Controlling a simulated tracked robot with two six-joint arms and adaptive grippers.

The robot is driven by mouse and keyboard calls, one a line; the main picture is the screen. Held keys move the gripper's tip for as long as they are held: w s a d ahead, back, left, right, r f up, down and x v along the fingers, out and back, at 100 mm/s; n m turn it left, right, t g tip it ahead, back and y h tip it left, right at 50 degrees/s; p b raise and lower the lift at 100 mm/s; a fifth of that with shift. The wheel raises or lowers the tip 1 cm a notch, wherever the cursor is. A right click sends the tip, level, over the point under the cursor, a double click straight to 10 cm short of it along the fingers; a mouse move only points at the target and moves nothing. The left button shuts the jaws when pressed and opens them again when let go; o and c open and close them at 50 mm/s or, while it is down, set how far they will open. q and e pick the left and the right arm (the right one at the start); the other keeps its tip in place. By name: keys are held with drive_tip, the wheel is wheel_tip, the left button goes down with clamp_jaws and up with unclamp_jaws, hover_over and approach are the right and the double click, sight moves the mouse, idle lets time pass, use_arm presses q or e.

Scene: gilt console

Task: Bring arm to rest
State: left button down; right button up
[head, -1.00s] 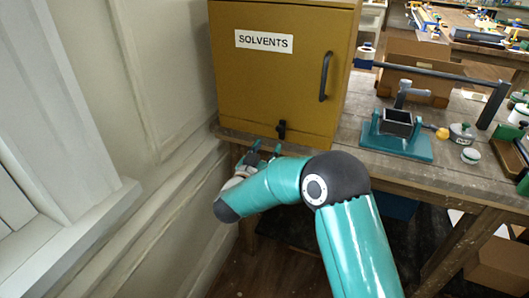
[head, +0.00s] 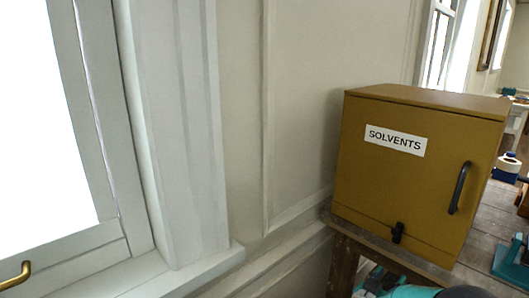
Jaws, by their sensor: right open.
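My right gripper (head: 368,278) shows only in part at the bottom edge of the head view, in front of the bench's front edge and below the cabinet. Its jaws are open, and I see nothing between them. A bit of my teal right arm shows beside it, cut off by the frame. My left gripper is out of view.
A mustard cabinet (head: 405,180) labelled SOLVENTS, with a dark handle and a black latch, stands shut on the wooden bench (head: 482,262). A teal fixture (head: 511,262) and a tape roll (head: 506,168) are at the right. A window (head: 50,130) and pale wall fill the left.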

drive_tip(key=s+a+f+n+g+y, duration=0.1)
drive_tip(key=s+a+f+n+y, duration=0.3)
drive_tip(key=f, duration=0.7)
drive_tip(key=s+a+f+n+g+y, duration=0.15)
drive_tip(key=s+a+f+y, duration=0.4)
drive_tip(key=f, duration=0.55)
drive_tip(key=s+a+f+g+y, duration=0.2)
drive_tip(key=s+a, duration=0.4)
drive_tip(key=s, duration=0.4)
drive_tip(key=s+a+f+g+y, duration=0.3)
drive_tip(key=s+a+g+y, duration=0.2)
drive_tip(key=s, duration=0.6)
drive_tip(key=shift+s+a+n+y+p, duration=0.25)
drive_tip(key=shift+a+n+y+p, duration=0.15)
drive_tip(key=shift+a, duration=0.4)
drive_tip(key=shift+g, duration=0.25)
